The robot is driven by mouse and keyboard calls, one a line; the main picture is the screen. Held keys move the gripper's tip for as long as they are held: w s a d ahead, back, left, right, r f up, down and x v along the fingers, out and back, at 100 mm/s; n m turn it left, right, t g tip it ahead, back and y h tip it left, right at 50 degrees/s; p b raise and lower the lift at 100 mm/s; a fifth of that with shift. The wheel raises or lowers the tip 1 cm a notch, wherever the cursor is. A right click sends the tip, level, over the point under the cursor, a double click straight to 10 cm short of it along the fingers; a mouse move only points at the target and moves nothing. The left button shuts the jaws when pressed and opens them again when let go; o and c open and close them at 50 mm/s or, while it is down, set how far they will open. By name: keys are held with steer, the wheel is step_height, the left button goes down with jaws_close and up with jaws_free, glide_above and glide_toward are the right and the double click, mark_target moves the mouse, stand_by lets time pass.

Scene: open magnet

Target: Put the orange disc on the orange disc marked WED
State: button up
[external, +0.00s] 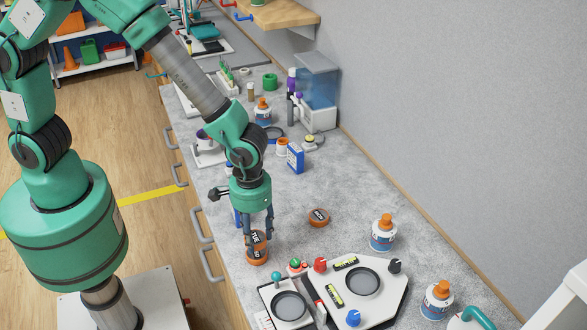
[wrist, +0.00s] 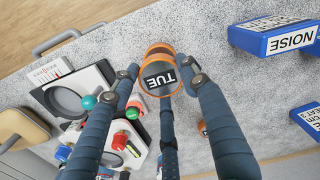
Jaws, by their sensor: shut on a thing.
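An orange disc with a black TUE label (wrist: 160,77) is between the fingers of my gripper (wrist: 162,88) in the wrist view. In the external view my gripper (external: 257,235) is shut on this disc (external: 256,239), low over the near-left counter edge. More orange (external: 257,259) shows just below it, seemingly a second disc under it; whether they touch I cannot tell. Another orange disc (external: 319,217) with a black label lies flat on the counter to the right; its lettering is too small to read surely. A sliver of orange (wrist: 203,128) shows behind a finger in the wrist view.
A white panel (external: 385,304) with dials and knobs stands in front, beside a smaller dial unit (external: 265,297). Orange-capped bottles (external: 383,234) (external: 437,300) stand to the right. A blue box (external: 295,157) stands farther back. The counter (external: 350,190) around the right-hand disc is clear.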

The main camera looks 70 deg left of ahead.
mark_target(255, 237)
steer(key=shift+f, duration=0.1)
steer(key=shift+f, duration=1.65)
steer(key=shift+f, duration=0.15)
steer(key=o, duration=1.2)
steer(key=shift+c, duration=0.2)
step_height(255, 237, up, 12)
steer(key=shift+r+p, duration=0.15)
steer(key=shift+p, duration=0.15)
